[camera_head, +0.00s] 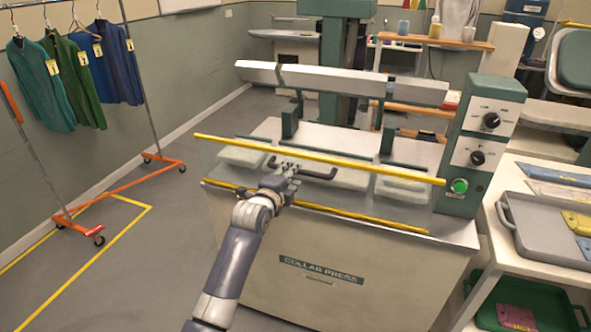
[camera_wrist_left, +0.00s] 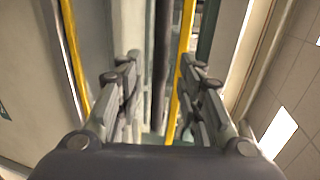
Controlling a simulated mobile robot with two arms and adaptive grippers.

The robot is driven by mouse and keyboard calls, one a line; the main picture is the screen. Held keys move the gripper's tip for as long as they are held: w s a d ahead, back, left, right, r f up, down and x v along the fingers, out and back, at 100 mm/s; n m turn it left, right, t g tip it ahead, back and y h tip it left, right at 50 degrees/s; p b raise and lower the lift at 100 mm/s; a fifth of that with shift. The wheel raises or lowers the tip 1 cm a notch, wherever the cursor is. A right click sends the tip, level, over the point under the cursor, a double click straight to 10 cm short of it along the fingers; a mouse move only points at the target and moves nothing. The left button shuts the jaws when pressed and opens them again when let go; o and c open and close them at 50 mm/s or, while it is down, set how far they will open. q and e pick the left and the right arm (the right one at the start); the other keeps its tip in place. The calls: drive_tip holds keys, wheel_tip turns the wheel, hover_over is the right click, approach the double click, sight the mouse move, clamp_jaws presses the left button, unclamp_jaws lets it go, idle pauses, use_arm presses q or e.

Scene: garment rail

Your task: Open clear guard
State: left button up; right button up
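The clear guard (camera_head: 370,169) is on the front of the collar press (camera_head: 330,275). It shows as a see-through panel with a yellow bar along its top, and another yellow bar (camera_head: 360,217) runs below. A dark handle (camera_head: 320,175) sits at the middle of its front. My left gripper (camera_head: 289,168) is at the handle's left part. In the left wrist view, its two fingers (camera_wrist_left: 160,80) are apart, with the dark handle bar (camera_wrist_left: 163,45) running between them. I cannot tell whether either finger touches it. My right gripper is not in view.
A control box (camera_head: 483,140) with knobs and a green button stands at the press's right end. A grey tray (camera_head: 540,245) lies on a side table at the right. A garment rail (camera_head: 150,110) stands at the left. Floor is free between rail and press.

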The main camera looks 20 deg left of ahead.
use_arm(q)
drive_tip(key=shift+x, duration=2.15)
drive_tip(key=shift+c, duration=0.6)
clamp_jaws()
